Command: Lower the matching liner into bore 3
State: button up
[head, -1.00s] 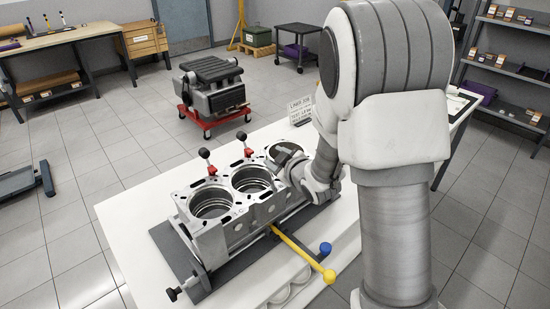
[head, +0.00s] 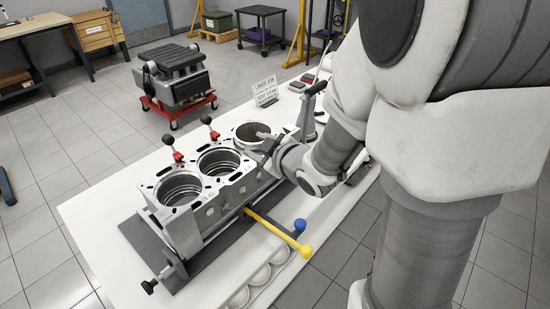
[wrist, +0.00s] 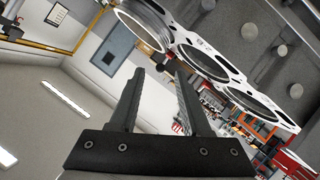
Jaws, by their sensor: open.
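The engine block (head: 205,210) lies on a dark base on the white table in the head view, with three round bores in a row. The left bore (head: 180,190) and middle bore (head: 218,162) show ribbed inner walls. The far right bore (head: 250,131) has a light rim and a smoother-looking inside, partly hidden by my wrist; I cannot tell whether a liner sits in it. My gripper (wrist: 158,75) is open and empty in the wrist view, with the block's ringed openings (wrist: 205,62) beyond it. In the head view its fingers are largely hidden near the far right bore.
Red-based clamps with black knobs (head: 168,140) stand along the block's back edge. A yellow bar (head: 280,233) and blue knob (head: 300,225) jut out in front. Pale round cradles (head: 262,275) line the table's front. A sign (head: 266,90) and a grey handled tool (head: 309,108) stand behind.

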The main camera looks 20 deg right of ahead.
jog(key=b+v, duration=0.7)
jog(key=shift+s+d, duration=0.2)
jog(key=shift+s, duration=0.1)
jog(key=shift+d+r, duration=0.1)
jog(key=shift+r, duration=0.05)
dwell(0.5)
jog(key=s+d+m+g+h, duration=0.2)
jog(key=s+d+m+h, duration=0.3)
jog(key=d+m+h, duration=0.15)
jog(key=s+a+f+m+g+y, duration=0.1)
jog(key=s+a+m+g, duration=0.15)
jog(key=s, duration=0.35)
jog(key=s+a+f+m+g+y, duration=0.1)
jog(key=s+a+f+m+g, duration=0.1)
jog(key=s+a+g, duration=0.3)
notch_tip(320, 180, up, 13)
jog(key=s+d+t+p, duration=0.1)
jog(key=t+p, duration=0.1)
jog(key=p, duration=1.1)
